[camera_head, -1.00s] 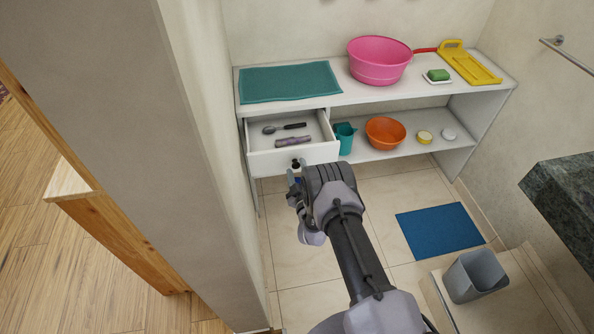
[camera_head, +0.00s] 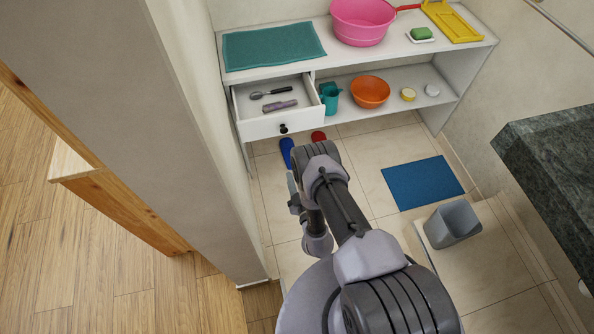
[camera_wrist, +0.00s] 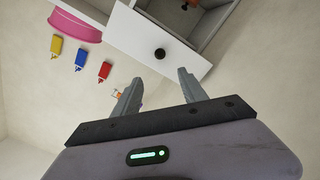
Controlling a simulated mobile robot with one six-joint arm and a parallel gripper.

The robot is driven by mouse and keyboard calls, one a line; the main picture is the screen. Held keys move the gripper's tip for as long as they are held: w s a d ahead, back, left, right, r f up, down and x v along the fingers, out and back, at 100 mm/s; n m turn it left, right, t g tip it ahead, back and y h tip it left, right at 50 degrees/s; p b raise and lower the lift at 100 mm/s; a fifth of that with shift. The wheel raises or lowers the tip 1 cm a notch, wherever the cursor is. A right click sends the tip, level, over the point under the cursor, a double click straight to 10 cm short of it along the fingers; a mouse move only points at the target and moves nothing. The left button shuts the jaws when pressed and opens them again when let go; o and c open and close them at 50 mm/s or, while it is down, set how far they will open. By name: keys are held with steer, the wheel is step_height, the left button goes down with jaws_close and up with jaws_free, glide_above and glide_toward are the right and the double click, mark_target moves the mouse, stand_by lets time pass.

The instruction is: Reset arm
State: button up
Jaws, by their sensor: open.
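My gripper (camera_wrist: 158,76) is open and empty in the wrist view, its two grey fingers apart. A white drawer (camera_wrist: 158,30) with a black knob (camera_wrist: 159,54) lies beyond the fingertips, not touching them. In the head view my arm is bent back, and my gripper (camera_head: 293,190) shows partly at the left of the arm, apart from the shelf. The drawer (camera_head: 290,122) stands pulled out, with its knob (camera_head: 283,128) visible. A dark spoon (camera_head: 270,93) and a purple item (camera_head: 280,106) lie inside.
The white shelf (camera_head: 340,63) carries a teal mat (camera_head: 272,45), pink basin (camera_head: 362,22) and yellow board (camera_head: 452,20). Below are a teal cup (camera_head: 330,98) and orange bowl (camera_head: 370,92). A blue mat (camera_head: 422,182) and grey bin (camera_head: 453,224) are at right; a dark counter (camera_head: 555,165) juts in.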

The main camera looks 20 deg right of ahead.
stand_by(0.3)
steer(key=w+d+r+m+g+h+b, duration=0.1)
steer(key=w+d+r+m+h, duration=0.3)
steer(key=w+r, duration=0.6)
steer(key=w+d+r+m+g, duration=0.2)
steer(key=w+r+m, duration=0.4)
steer(key=r, duration=0.7)
steer(key=s+a+r+m+g+y, duration=0.15)
steer(key=s+r, duration=0.25)
steer(key=r, duration=0.8)
steer(key=s+a+r+m+g+y+b, duration=0.1)
steer(key=s+a+r+g+y, duration=0.2)
steer(key=s+r, duration=0.7)
steer(key=s+a+g, duration=0.2)
steer(key=s, duration=1.1)
steer(key=s+a+f+g+y, duration=0.1)
steer(key=s+a+g, duration=0.1)
steer(key=s, duration=1.2)
steer(key=shift+s+a+m+g+b, duration=0.25)
steer(key=shift+a+m+g+b, duration=0.15)
steer(key=shift+a, duration=0.2)
steer(key=shift+y, duration=0.25)
